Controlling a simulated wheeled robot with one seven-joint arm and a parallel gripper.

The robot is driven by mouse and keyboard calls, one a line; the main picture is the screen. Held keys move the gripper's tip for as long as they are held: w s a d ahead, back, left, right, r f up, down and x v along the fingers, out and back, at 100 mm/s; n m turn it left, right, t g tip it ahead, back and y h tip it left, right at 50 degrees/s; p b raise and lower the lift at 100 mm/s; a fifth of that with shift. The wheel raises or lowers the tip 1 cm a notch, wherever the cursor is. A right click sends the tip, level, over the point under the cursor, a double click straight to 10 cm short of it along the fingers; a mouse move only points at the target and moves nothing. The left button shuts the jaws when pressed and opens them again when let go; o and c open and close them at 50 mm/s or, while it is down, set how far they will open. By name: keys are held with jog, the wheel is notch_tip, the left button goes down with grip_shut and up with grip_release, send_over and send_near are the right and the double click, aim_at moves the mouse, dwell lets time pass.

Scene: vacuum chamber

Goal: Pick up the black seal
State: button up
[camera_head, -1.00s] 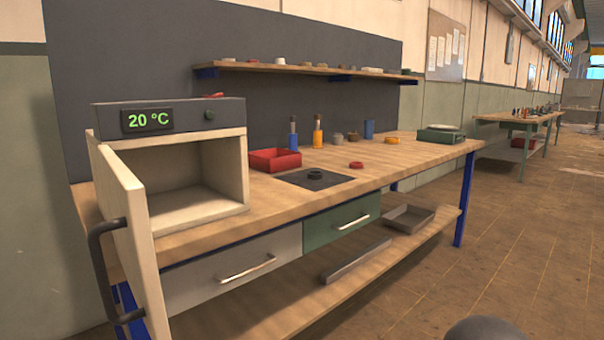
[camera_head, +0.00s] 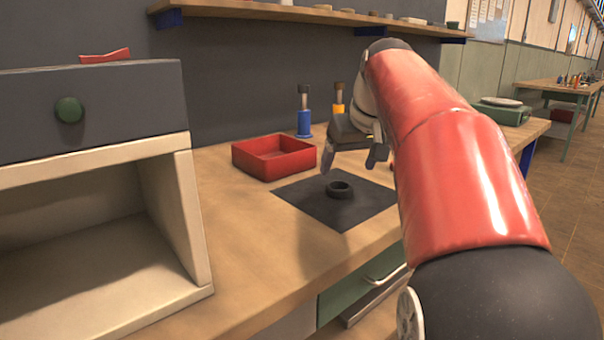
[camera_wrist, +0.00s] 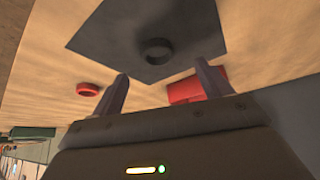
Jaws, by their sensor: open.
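The black seal (camera_head: 340,189) is a small dark ring lying flat on a dark square mat (camera_head: 312,208) on the workbench. It also shows in the wrist view (camera_wrist: 158,52), on the mat (camera_wrist: 98,38), beyond and between my fingertips. My gripper (camera_head: 352,163) is above the bench beside and over the seal, apart from it. In the wrist view its two fingers (camera_wrist: 162,82) are spread with nothing between them.
A red tray (camera_head: 273,157) stands behind the mat. A blue bottle (camera_head: 304,120) and an orange one (camera_head: 339,100) stand further back. A red ring (camera_wrist: 87,89) lies beside the mat. A shelf (camera_head: 300,14) runs along the wall.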

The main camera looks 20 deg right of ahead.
aim_at(341, 181)
jog(key=shift+w+d, duration=0.2)
jog(key=shift+w, duration=0.45)
jog(key=shift+w+f, duration=0.25)
jog(key=shift+w, duration=0.05)
jog(key=b+x, duration=0.1)
jog(key=x, duration=0.5)
jog(key=shift+d+f, duration=0.1)
jog(key=shift+f, duration=0.3)
jog(key=c, duration=1.1)
